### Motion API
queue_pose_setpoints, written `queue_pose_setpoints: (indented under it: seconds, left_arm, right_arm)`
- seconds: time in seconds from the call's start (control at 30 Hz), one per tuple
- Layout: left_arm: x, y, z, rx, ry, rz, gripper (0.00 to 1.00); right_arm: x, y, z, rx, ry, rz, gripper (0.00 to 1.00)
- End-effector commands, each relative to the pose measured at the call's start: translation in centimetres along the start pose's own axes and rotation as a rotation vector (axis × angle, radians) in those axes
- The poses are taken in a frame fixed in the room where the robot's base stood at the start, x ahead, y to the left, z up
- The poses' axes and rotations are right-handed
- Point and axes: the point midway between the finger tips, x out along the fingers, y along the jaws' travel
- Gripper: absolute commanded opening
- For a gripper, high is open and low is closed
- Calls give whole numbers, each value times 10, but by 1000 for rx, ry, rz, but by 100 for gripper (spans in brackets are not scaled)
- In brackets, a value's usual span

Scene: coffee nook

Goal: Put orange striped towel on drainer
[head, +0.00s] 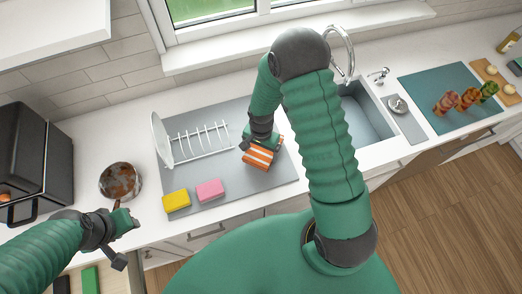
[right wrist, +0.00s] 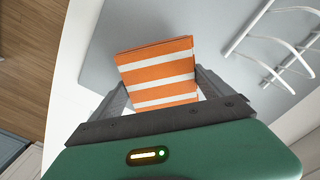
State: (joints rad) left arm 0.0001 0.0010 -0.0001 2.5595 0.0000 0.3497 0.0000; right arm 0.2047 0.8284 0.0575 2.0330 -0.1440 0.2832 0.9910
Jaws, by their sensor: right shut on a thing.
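The orange and white striped towel (head: 263,155) is folded into a small block over the right part of the grey mat. My right gripper (head: 258,146) is shut on it; in the right wrist view the towel (right wrist: 158,76) sits between the two fingers. The white wire drainer (head: 203,141) stands on the mat to the left of the towel, with a white plate (head: 160,139) upright at its left end. Part of its wires (right wrist: 288,40) shows in the right wrist view.
A yellow sponge (head: 176,201) and a pink sponge (head: 210,190) lie at the mat's front. A dirty pan (head: 121,181) is left of the mat (head: 278,183).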

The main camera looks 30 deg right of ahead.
Motion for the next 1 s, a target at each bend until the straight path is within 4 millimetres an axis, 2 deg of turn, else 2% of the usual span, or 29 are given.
queue_pose_setpoints:
  seconds: [0.03, 0.17, 0.47, 0.5, 0.53, 0.8, 0.87, 1.0]
  left_arm:
    - [-8, 0, -2, 0, 0, 0, 36]
    - [-12, 0, -3, 0, 1, 0, 36]
    - [-7, 0, -1, 0, 0, 0, 36]
    - [-8, 0, -2, 0, 0, 0, 36]
    - [-8, 0, -2, 0, 0, 0, 36]
    - [-12, 0, -3, 0, 0, 0, 36]
    - [-7, 0, -2, 0, 0, 0, 36]
    - [2, 0, 0, 0, 0, 0, 36]
  right_arm:
    - [6, 3, 2, -1, -5, 5, 48]
    - [21, 2, 1, 0, -1, 1, 48]
    - [27, 0, 0, 1, 0, 1, 48]
    - [26, 0, 0, 1, 0, 1, 96]
    - [26, 0, 0, 1, 0, 1, 99]
    - [21, 1, 1, 1, 0, 0, 100]
    - [18, 1, 0, 1, 1, -1, 100]
    - [-8, -1, -1, 1, 5, -5, 100]
